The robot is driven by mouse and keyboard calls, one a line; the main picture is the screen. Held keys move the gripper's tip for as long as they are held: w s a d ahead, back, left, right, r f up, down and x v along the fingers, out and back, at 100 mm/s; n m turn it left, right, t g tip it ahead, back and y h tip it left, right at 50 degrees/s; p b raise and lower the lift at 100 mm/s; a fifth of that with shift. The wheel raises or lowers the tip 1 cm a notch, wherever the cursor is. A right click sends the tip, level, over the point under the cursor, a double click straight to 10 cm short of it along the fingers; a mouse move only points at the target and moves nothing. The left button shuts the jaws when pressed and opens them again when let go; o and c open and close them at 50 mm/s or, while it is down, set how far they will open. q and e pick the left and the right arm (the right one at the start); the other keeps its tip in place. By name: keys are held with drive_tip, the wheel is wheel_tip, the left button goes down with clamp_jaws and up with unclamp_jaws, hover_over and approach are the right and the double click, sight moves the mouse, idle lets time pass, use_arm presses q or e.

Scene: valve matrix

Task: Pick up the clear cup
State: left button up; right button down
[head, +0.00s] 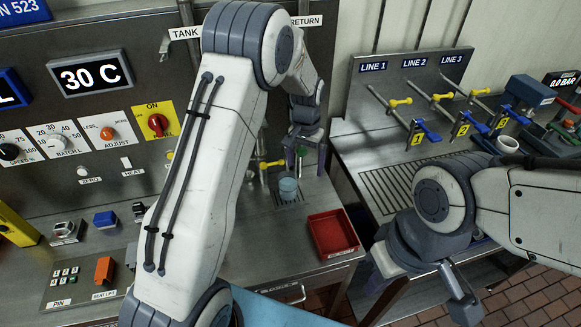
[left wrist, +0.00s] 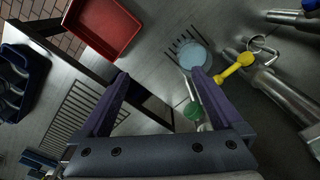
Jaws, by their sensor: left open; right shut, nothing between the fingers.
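The clear cup (head: 288,189), bluish and see-through, stands upright on a small drain grate (head: 294,202) on the left steel counter. In the left wrist view the cup (left wrist: 193,55) lies just beyond the tip of the right-hand finger, with no finger around it. My left gripper (head: 297,156) is open and empty, above the cup and pointing down; its purple fingers spread wide in the left wrist view (left wrist: 160,73). My right gripper (head: 464,305) is low at the right, far from the cup; it looks shut and empty, though its fingers are hard to make out.
A red tray (head: 333,232) sits right of the cup. A yellow-handled tap (left wrist: 235,67) and a green knob (left wrist: 193,111) are close to the cup.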

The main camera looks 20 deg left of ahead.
use_arm(q)
drive_tip(key=shift+n, duration=0.6)
drive_tip(key=w+a, duration=0.1)
drive_tip(key=a, duration=0.1)
drive_tip(key=w+a+f+p, duration=0.1)
drive_tip(key=a, duration=0.1)
drive_tip(key=w+a+f+p, duration=0.1)
drive_tip(key=a, duration=0.1)
drive_tip(key=shift+w+a, duration=0.15)
drive_tip(key=shift+a, duration=0.1)
drive_tip(key=b, duration=0.3)
approach(287, 179)
drive_tip(key=s, duration=0.1)
drive_tip(key=s+d, duration=0.1)
drive_tip(key=shift+s+f, duration=0.35)
drive_tip(key=shift+f, duration=0.05)
drive_tip(key=f+b, duration=0.2)
drive_tip(key=f, duration=0.1)
drive_tip(key=f+b, duration=0.1)
drive_tip(key=f, duration=0.2)
drive_tip(key=shift+d+b, duration=0.25)
drive_tip(key=shift+b, duration=0.15)
drive_tip(key=shift+s+r, duration=0.1)
use_arm(e)
wheel_tip(287, 179, down, 3)
drive_tip(key=shift+r, duration=0.1)
use_arm(q)
drive_tip(key=c, duration=1.3)
drive_tip(key=shift+c, duration=0.5)
drive_tip(key=shift+r, duration=0.15)
